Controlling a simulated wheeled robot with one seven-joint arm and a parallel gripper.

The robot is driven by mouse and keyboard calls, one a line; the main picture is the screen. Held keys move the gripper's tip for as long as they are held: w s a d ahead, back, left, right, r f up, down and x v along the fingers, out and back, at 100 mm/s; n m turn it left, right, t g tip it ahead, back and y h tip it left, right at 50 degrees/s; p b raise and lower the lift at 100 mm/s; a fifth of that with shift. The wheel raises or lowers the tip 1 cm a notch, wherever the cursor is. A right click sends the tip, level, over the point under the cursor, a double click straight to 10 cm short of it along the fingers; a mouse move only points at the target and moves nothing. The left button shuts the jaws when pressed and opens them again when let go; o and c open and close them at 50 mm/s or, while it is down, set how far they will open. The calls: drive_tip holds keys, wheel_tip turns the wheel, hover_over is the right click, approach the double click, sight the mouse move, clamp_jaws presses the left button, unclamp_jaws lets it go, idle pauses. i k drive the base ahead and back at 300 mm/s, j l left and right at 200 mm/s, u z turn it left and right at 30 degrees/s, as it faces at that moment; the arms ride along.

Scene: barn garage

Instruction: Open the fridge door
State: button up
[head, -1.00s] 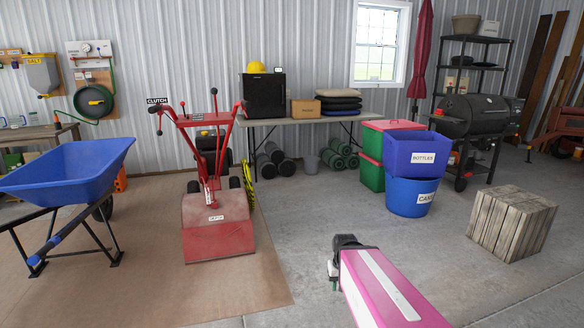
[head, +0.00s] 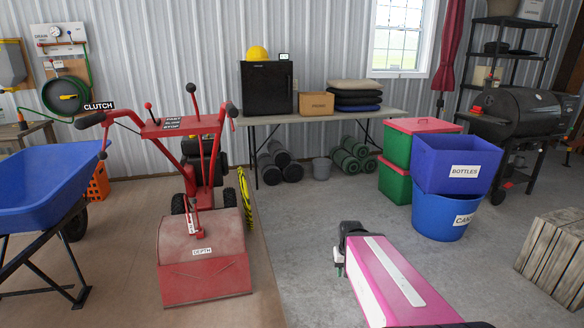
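A small black fridge (head: 267,90) stands on the long table against the metal wall, a little left of the picture's middle. Its dark front faces me and looks shut; I cannot make out a handle. A yellow hard hat (head: 257,53) and a small device with a screen (head: 284,57) sit on its top. My pink and white arm reaches in from the bottom right. My gripper (head: 339,262) is at its left end, low over the concrete floor and far in front of the table. The fingers are too small to tell whether they are open.
A red tiller-like machine (head: 205,262) stands left of the fridge's front, beside a blue wheelbarrow (head: 40,183). Blue bins (head: 455,165) and red-lidded green boxes (head: 398,148) stand right. Rolled mats (head: 278,158) lie under the table (head: 340,116). Concrete floor before it is open.

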sight(266, 86)
drive_tip(key=i, duration=3.7)
